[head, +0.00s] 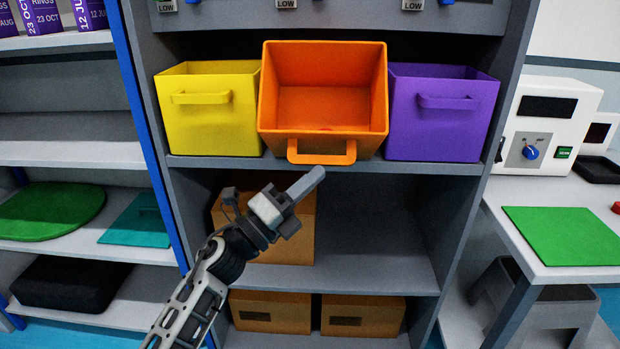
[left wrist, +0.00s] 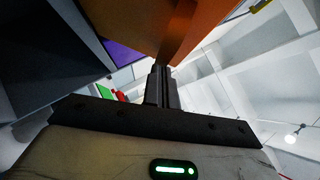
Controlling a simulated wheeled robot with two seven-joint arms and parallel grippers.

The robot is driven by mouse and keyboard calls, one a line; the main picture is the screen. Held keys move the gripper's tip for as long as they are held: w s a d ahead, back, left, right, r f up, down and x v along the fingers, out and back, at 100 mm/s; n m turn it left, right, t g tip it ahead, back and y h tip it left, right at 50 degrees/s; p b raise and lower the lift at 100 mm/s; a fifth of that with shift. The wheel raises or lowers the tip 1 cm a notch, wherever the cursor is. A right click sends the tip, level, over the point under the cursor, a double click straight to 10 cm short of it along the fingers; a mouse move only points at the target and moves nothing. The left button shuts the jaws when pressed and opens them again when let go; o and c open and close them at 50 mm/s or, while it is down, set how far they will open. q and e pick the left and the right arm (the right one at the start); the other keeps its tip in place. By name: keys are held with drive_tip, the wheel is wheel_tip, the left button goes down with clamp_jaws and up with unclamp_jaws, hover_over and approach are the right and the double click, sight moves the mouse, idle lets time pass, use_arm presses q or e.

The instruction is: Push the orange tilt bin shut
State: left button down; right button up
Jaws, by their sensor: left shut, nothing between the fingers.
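My left gripper (head: 316,176) is shut and empty, just below and in front of the handle. In the left wrist view the shut fingers (left wrist: 161,76) point up at the orange bin (left wrist: 150,22); I cannot tell whether they touch it. My right gripper is in neither view.
A yellow bin (head: 210,125) stands left of the orange bin and a purple bin (head: 440,125) right of it, both upright. Brown boxes (head: 362,314) sit on the lower shelves. A white table (head: 560,262) with a green mat is at the right.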

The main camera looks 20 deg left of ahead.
sight(305, 135)
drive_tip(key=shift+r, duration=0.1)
